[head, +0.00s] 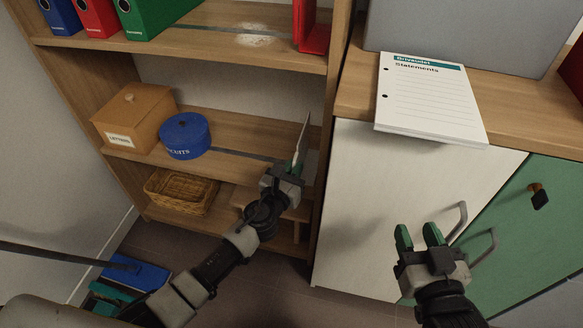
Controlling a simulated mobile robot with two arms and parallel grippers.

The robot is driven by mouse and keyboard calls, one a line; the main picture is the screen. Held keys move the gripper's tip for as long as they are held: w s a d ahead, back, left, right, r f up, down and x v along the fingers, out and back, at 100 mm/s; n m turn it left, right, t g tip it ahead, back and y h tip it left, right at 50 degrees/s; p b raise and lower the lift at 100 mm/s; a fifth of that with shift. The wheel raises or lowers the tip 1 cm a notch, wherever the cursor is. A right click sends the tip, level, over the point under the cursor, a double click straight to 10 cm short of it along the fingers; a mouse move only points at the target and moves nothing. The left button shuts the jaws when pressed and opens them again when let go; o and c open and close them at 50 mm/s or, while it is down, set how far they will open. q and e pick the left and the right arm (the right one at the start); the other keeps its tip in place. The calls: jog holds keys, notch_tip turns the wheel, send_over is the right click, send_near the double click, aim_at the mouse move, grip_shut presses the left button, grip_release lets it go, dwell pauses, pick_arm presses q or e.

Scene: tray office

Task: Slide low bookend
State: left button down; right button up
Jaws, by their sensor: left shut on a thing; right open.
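The low bookend (304,130) is a thin upright plate, seen nearly edge-on, at the right end of the middle shelf (240,130). My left gripper (294,166) reaches in from the front and is shut on its near edge. The bookend's foot is hidden, so I cannot tell how it meets the shelf. My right gripper (419,232) is open and empty in front of the white cabinet door (370,200).
A blue round tin (185,135) and a wooden box (133,118) stand left on that shelf, with bare shelf between tin and bookend. A wicker basket (180,192) sits below. A paper pad (425,105) overhangs the cabinet top.

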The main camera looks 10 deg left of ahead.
pick_arm(q)
jog(key=c, duration=1.2)
grip_release()
jog(key=shift+d, duration=0.4)
jog(key=shift+c, duration=0.2)
pick_arm(e)
jog(key=shift+d, duration=0.15)
pick_arm(q)
jog(key=v, duration=1.1)
jog(key=shift+p, duration=0.45)
pick_arm(e)
jog(key=f, duration=0.1)
jog(key=g, duration=0.1)
jog(key=s+f+g, duration=0.1)
jog(key=shift+d+f+h, duration=0.3)
jog(key=shift+h, duration=0.1)
pick_arm(q)
jog(key=shift+a, duration=0.15)
